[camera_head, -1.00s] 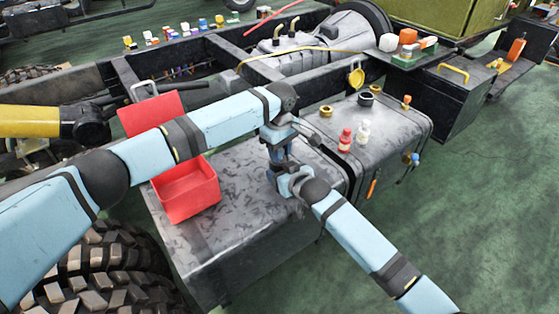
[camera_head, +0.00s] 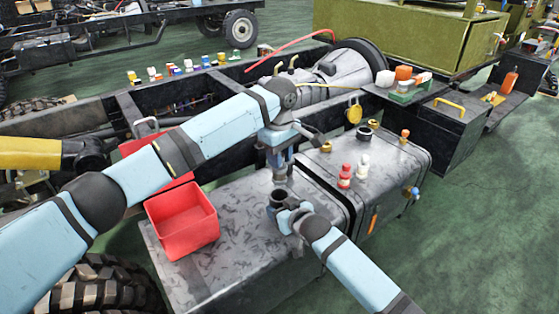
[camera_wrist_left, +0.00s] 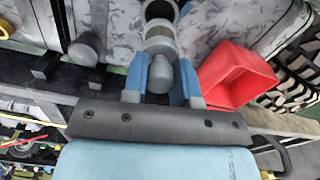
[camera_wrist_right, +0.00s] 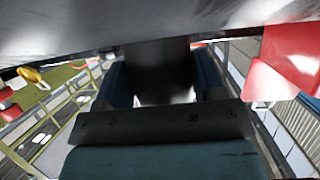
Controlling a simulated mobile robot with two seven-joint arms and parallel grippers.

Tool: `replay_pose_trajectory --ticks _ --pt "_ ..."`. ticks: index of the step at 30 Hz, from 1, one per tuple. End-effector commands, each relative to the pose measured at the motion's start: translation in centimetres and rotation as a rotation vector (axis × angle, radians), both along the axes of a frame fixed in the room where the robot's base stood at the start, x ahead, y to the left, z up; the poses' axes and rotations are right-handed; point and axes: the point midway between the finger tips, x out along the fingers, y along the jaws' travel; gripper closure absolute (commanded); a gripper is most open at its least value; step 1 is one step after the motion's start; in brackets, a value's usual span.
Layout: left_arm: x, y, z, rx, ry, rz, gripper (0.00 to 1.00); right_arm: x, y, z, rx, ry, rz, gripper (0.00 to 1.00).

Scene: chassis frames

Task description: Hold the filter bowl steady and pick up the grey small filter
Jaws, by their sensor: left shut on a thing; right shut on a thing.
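The filter bowl (camera_head: 278,197) is a dark open cup standing on the grey tank; its rim also shows at the top of the left wrist view (camera_wrist_left: 160,8). My right gripper (camera_head: 287,214) is shut on the bowl from the front right; in the right wrist view the bowl (camera_wrist_right: 160,75) is a dark shape between the fingers. My left gripper (camera_head: 279,165) points down above the bowl, shut on the grey small filter (camera_head: 280,178). In the left wrist view the filter (camera_wrist_left: 160,46) has a pale band and sits between the fingers, lined up with the bowl's mouth.
An open red box (camera_head: 182,222) stands left of the bowl on the grey tank (camera_head: 235,255). Red and white bottles (camera_head: 345,177) and brass fittings (camera_head: 326,147) are on the second tank at right. The tank top in front of the red box is clear.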

Motion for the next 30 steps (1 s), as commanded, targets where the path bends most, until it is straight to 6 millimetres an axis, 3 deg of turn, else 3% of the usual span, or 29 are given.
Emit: replay_pose_trajectory --ticks 1,2,5,6,17,30 --pt "0.0 0.0 0.0 0.0 0.0 0.0 0.97 0.0 0.0 0.0 0.0 0.0 0.0 0.66" --pt "0.0 0.0 0.0 0.0 0.0 0.0 0.97 0.0 0.0 0.0 0.0 0.0 0.0 0.32" --pt "0.0 0.0 0.0 0.0 0.0 0.0 0.97 0.0 0.0 0.0 0.0 0.0 0.0 0.09" --pt "0.0 0.0 0.0 0.0 0.0 0.0 0.97 0.0 0.0 0.0 0.0 0.0 0.0 0.07" --pt "0.0 0.0 0.0 0.0 0.0 0.0 0.97 -0.6 -0.4 0.2 -0.001 0.001 0.0 0.07" --pt "0.0 0.0 0.0 0.0 0.0 0.0 0.97 -7.5 -4.4 3.5 -0.001 0.0 0.0 0.07"
